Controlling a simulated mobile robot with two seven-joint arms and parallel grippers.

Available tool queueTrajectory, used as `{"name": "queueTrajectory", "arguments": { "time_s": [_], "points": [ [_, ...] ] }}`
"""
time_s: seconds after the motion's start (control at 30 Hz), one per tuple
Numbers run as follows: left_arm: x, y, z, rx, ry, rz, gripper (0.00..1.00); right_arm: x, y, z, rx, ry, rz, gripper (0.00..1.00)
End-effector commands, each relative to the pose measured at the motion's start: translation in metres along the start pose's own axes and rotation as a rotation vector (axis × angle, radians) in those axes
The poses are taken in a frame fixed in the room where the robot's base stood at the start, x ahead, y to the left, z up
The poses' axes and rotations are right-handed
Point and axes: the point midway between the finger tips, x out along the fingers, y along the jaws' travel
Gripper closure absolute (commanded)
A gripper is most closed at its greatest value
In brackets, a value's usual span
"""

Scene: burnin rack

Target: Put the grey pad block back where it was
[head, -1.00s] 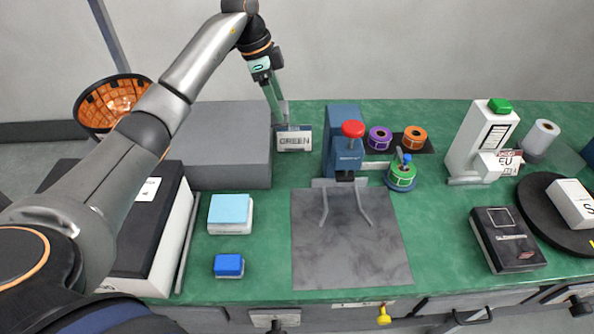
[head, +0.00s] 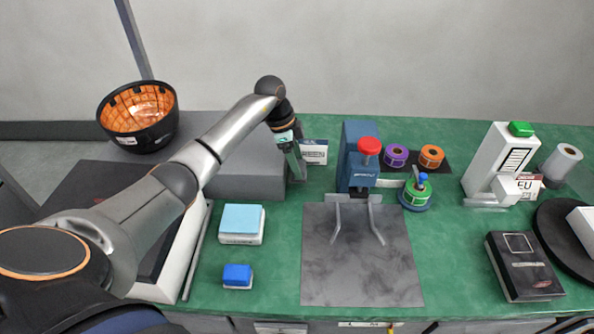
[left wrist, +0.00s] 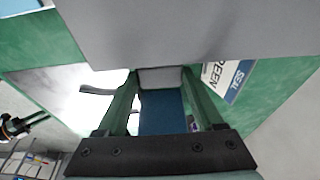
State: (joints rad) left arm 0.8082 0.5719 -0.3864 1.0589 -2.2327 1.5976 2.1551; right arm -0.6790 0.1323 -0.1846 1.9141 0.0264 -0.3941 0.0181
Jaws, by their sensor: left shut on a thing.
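My left gripper (head: 299,176) points down beside the right side of the big grey box, in front of the white label card (head: 314,150). In the left wrist view its green fingers (left wrist: 161,82) are shut on a small light grey block (left wrist: 160,77), which I take to be the grey pad block. The block is hard to make out in the head view. I cannot tell whether it touches the table. My right gripper is not in view.
The big grey box (head: 245,181) stands left of the gripper; the blue press (head: 352,170) with a red knob stands right of it. A light blue pad (head: 241,218) and a blue block (head: 237,275) lie nearer.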

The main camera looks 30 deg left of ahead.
Motion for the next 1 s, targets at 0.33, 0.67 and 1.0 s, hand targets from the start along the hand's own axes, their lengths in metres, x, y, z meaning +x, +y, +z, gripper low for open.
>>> {"name": "queueTrajectory", "arguments": {
  "time_s": [0.33,0.67,1.0],
  "points": [
    [0.035,0.001,0.010,0.000,0.000,0.001,0.83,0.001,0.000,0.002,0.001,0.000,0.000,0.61],
    [0.037,0.001,0.011,0.000,-0.001,0.001,0.24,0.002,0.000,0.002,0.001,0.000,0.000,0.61],
    [0.037,0.001,0.011,-0.001,-0.001,0.002,0.01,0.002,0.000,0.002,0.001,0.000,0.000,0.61]
  ]
}}
